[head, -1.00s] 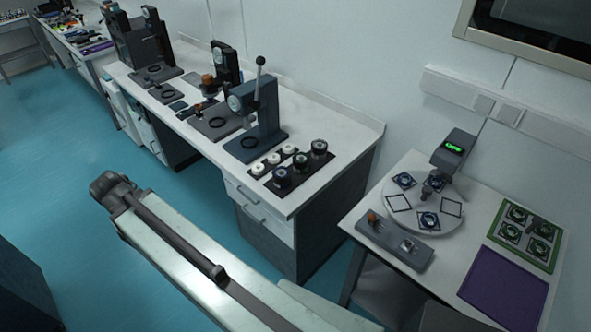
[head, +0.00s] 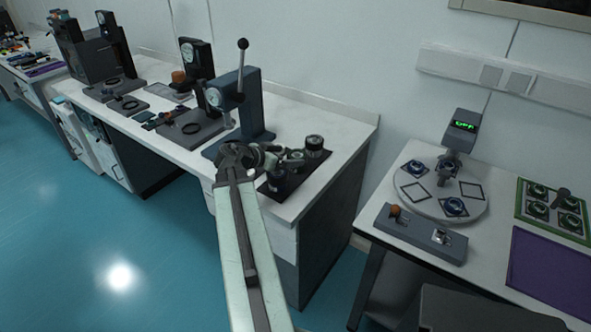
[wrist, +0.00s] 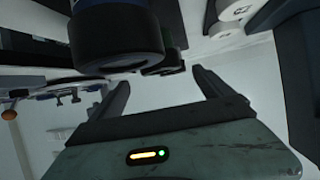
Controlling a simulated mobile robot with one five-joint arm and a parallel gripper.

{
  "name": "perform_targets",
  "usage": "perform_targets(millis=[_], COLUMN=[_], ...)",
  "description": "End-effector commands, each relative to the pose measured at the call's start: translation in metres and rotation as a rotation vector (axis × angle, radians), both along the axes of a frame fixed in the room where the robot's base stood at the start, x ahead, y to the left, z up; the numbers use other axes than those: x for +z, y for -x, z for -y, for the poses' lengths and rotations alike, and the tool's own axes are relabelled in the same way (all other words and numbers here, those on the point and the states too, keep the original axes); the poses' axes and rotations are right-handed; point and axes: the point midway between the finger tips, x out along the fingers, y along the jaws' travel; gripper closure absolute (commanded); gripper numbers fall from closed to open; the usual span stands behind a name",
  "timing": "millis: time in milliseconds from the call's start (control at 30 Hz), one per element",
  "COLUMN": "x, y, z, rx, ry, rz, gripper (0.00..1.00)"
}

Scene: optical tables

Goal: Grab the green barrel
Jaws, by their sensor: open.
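Three dark barrels stand on a black mat near the bench's right end. The middle barrel (head: 295,158) is partly hidden by my gripper (head: 278,157), and its colour band is hard to see in the head view. In the wrist view, a barrel with a faint green strip (wrist: 167,58) shows behind a larger, nearer dark barrel with a blue band (wrist: 115,40). My gripper (wrist: 160,84) is open, with nothing between its fingers. The green-strip barrel appears just beyond the fingertips; I cannot tell whether they touch. The front barrel (head: 275,182) and back barrel (head: 314,146) flank the middle one.
A press with a lever (head: 238,105) stands left of the barrels. White round pieces (wrist: 232,10) lie close by in the wrist view. A second table at right holds a round turntable (head: 440,207), a grey control box (head: 420,234) and a purple mat (head: 550,274).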

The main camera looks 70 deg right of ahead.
Motion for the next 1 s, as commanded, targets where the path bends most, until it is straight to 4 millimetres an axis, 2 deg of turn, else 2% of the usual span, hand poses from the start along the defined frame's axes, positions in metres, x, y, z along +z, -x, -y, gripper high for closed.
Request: perform_targets(millis=[33,233,500,700,767,967,1000], x=[-0.006,-0.009,-0.029,-0.027,-0.027,-0.026,-0.026], y=[0.002,0.005,0.020,0.021,0.021,0.021,0.021], z=[0.006,0.014,0.049,0.049,0.049,0.049,0.049], rx=[-0.002,0.000,0.000,0.001,0.001,0.001,0.001], ry=[0.000,-0.001,-0.002,-0.003,-0.003,-0.003,-0.002], rz=[-0.001,0.000,0.000,-0.001,-0.001,-0.001,-0.001], gripper=[0.10,0.10,0.10,0.10,0.24,0.79,0.82])
